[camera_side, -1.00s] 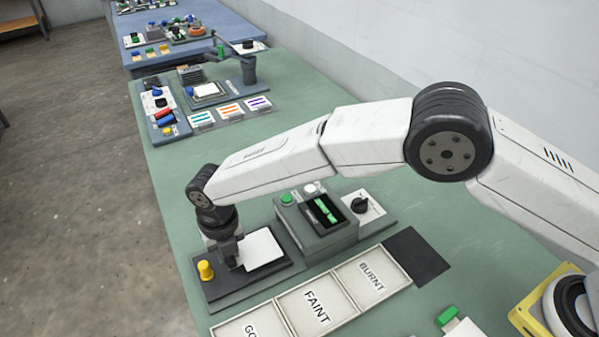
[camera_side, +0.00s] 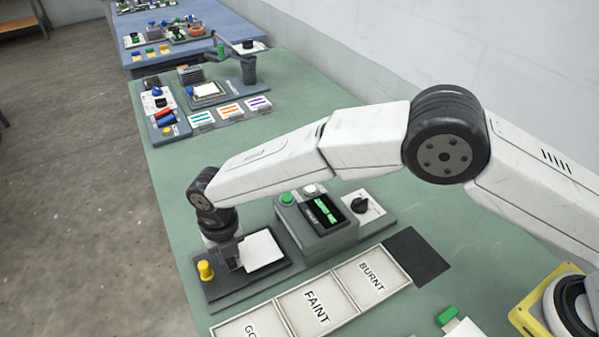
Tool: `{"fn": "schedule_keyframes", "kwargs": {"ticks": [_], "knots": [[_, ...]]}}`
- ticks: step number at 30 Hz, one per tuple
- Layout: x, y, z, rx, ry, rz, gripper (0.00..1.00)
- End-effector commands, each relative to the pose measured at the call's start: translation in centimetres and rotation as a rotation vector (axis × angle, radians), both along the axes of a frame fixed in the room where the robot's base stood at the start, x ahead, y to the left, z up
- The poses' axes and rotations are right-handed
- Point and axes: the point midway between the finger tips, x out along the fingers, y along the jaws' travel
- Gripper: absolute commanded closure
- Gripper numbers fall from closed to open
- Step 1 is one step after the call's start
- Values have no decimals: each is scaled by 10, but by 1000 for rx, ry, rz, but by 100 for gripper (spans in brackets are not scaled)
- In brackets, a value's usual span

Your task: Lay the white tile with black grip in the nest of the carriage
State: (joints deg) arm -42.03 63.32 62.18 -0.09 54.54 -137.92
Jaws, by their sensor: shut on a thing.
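The white tile (camera_side: 264,250) is a flat white square over the dark carriage (camera_side: 228,290) at the press. My gripper (camera_side: 236,262) is at the tile's left edge, pointing down, and is shut on the tile's grip. The black grip is hidden by the gripper or too dark to pick out. The nest is covered by the tile and gripper. I cannot tell whether the tile rests in it or hangs just above it. A yellow knob (camera_side: 206,270) stands on the carriage, left of my gripper.
The grey press housing (camera_side: 318,225) with a green button and lit screen stands right of the carriage. A black dial (camera_side: 360,205) is beyond it. Trays marked FAINT (camera_side: 317,306) and BURNT (camera_side: 370,277) lie in front, beside a dark mat (camera_side: 417,257).

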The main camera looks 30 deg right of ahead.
Motion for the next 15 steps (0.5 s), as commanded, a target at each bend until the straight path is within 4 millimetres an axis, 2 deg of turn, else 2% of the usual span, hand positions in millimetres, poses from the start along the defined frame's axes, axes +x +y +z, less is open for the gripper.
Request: {"fn": "schedule_keyframes", "kwargs": {"ticks": [15], "knots": [[0, 0, -4, 0, 0, 0, 100]]}}
